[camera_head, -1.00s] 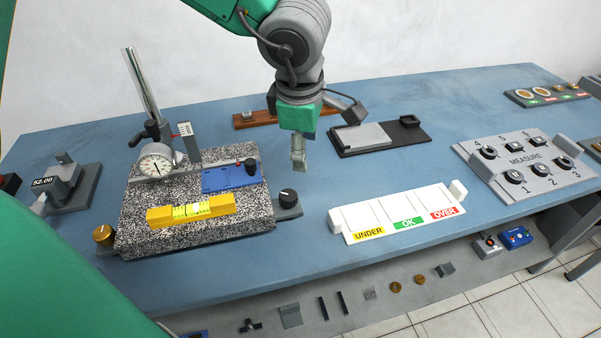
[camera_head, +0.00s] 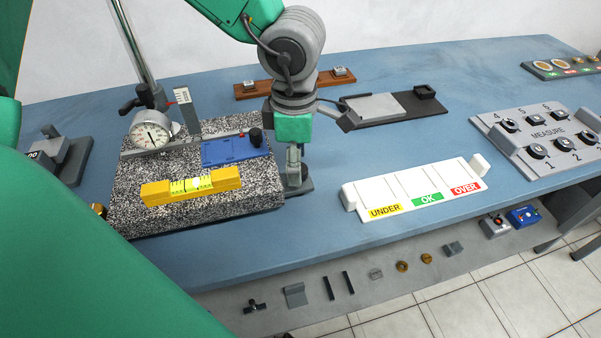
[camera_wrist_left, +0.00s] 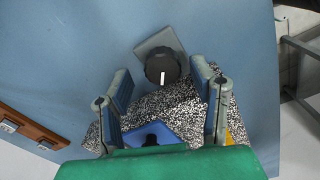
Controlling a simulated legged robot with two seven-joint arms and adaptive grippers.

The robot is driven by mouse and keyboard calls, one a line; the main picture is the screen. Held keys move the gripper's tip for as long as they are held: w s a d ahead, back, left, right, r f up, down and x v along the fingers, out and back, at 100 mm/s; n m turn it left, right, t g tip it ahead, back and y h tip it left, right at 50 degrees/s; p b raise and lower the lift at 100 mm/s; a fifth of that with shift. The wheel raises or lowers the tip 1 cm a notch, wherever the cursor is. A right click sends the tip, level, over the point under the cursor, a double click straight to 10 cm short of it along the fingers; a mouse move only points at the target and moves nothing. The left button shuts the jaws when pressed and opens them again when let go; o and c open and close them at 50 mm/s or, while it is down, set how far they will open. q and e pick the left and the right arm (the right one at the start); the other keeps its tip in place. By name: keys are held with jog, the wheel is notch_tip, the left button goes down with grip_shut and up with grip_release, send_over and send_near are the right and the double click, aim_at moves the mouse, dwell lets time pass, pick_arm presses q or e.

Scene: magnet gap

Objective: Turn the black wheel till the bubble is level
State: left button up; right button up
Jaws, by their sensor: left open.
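The black wheel (camera_wrist_left: 162,69) with a white mark sits on a grey plate (camera_wrist_left: 158,41) beside the speckled granite block. In the head view my left gripper (camera_head: 294,178) hangs over this spot and hides most of the wheel. In the left wrist view its fingers (camera_wrist_left: 161,72) are apart, with the wheel lying between and just beyond their tips; I cannot tell whether they touch it. The yellow level (camera_head: 160,192) lies on the granite block (camera_head: 240,201). Its green vial (camera_head: 192,184) shows, but the bubble's exact position is too small to tell. My right gripper is not in view.
A dial gauge (camera_head: 151,135) on a post and a blue plate (camera_head: 228,149) stand on the granite. A brass knob (camera_head: 98,210) is at its left corner. A white UNDER/OK/OVER tray (camera_head: 411,190) lies right of the gripper, with clear blue table between.

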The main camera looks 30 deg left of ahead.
pick_arm(q)
jog(key=shift+a+f, duration=0.3)
jog(key=shift+f, duration=0.2)
jog(key=shift+a+f, duration=0.3)
jog(key=shift+f, duration=0.2)
jog(key=shift+d+f, duration=0.1)
jog(key=shift+d, duration=0.1)
jog(key=d, duration=0.2)
jog(key=shift+d+r, duration=0.3)
jog(key=shift+d, duration=0.1)
jog(key=c, duration=0.6)
grip_shut()
jog(key=c, duration=0.6)
grip_release()
jog(key=shift+a+f, duration=0.2)
jog(key=shift+a, duration=0.5)
jog(key=shift+o, duration=0.3)
jog(key=shift+s+a, duration=0.15)
jog(key=shift+a, duration=0.05)
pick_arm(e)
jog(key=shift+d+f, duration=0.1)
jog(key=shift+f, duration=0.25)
